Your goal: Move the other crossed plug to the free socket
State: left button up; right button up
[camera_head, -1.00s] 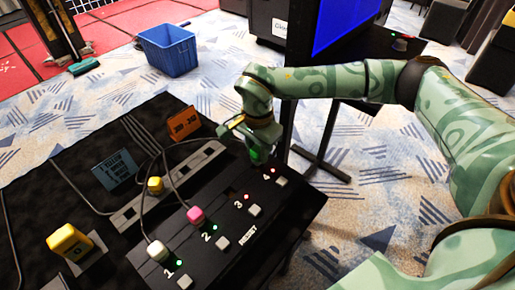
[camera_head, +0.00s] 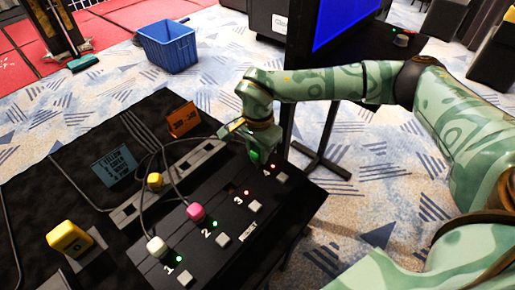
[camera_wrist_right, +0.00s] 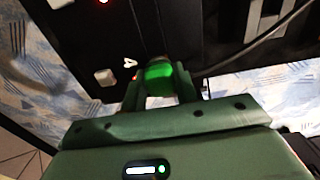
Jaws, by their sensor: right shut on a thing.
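My right gripper (camera_head: 256,150) is shut on the green plug (camera_head: 254,156), over the far end of the black panel (camera_head: 225,240) by the number 4. In the right wrist view the green plug (camera_wrist_right: 158,70) sits between the fingers, beside the 4; whether it is seated in a socket cannot be told. A white plug (camera_head: 157,247) stands at position 1 and a pink plug (camera_head: 196,211) at position 2. Position 3 shows a bare dark socket (camera_head: 230,188). A yellow plug (camera_head: 155,181) stands in the grey strip behind. My left gripper is not in view.
Lights 1 and 2 are green; 3 and 4 are red. Cables loop over the strip (camera_head: 125,215). A blue sign (camera_head: 114,168), an orange card (camera_head: 183,120) and a yellow block (camera_head: 69,238) stand on the black table. A blue bin (camera_head: 167,47) is on the floor.

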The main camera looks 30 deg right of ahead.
jog(key=shift+f, duration=0.35)
jog(key=o, duration=1.6)
notch_tip(320, 180, up, 7)
jog(key=p, duration=0.5)
jog(key=shift+r+p, duration=0.1)
jog(key=shift+p, duration=0.3)
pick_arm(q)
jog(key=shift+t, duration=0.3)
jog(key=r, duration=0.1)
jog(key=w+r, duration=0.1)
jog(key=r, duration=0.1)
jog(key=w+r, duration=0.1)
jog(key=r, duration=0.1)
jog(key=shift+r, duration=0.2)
